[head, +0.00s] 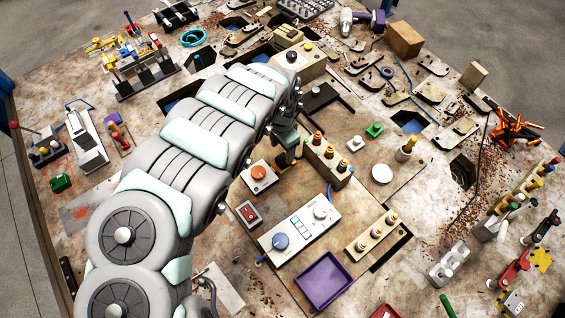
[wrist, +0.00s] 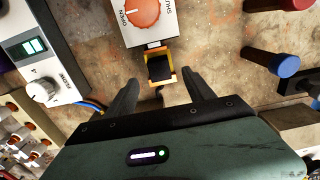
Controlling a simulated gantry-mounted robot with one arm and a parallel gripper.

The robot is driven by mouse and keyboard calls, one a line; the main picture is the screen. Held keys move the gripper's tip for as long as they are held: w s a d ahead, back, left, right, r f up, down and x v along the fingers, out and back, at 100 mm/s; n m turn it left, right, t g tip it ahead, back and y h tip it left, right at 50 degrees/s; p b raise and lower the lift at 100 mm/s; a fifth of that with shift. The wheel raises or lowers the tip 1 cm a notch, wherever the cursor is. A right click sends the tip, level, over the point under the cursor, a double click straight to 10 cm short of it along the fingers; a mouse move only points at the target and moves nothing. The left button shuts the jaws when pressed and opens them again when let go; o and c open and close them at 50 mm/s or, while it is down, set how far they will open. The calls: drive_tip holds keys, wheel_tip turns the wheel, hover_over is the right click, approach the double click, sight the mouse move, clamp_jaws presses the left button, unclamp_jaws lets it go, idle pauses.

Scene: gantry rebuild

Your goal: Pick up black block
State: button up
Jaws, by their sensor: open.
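The black block (wrist: 160,68) sits in a yellow-orange holder (wrist: 174,77) just below a white box with an orange knob (wrist: 142,12) in the wrist view. My gripper (wrist: 162,84) is open and empty. Its two dark fingers point toward the block from either side, with the fingertips spread wider than it; I cannot tell how high they are above it. In the head view my gripper (head: 287,154) is just right of the orange-knob box (head: 259,177), and I cannot make out the block there.
A control panel with a blue knob (head: 300,226) stands close by, and a purple tray (head: 324,281) lies in front of it. A block with orange-topped posts (head: 326,160) is right of my gripper. In the wrist view, blue (wrist: 284,64) and red knobs (wrist: 289,4) stick out at right.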

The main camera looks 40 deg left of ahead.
sight(283, 158)
drive_tip(key=shift+f, duration=0.75)
drive_tip(key=f, duration=0.4)
drive_tip(key=shift+w+d, duration=0.15)
drive_tip(key=shift+d, duration=0.05)
drive_tip(key=shift+a+f+b, duration=0.1)
drive_tip(key=shift+f+b, duration=0.2)
drive_tip(key=shift+f, duration=0.35)
drive_tip(key=shift+c, duration=0.3)
clamp_jaws()
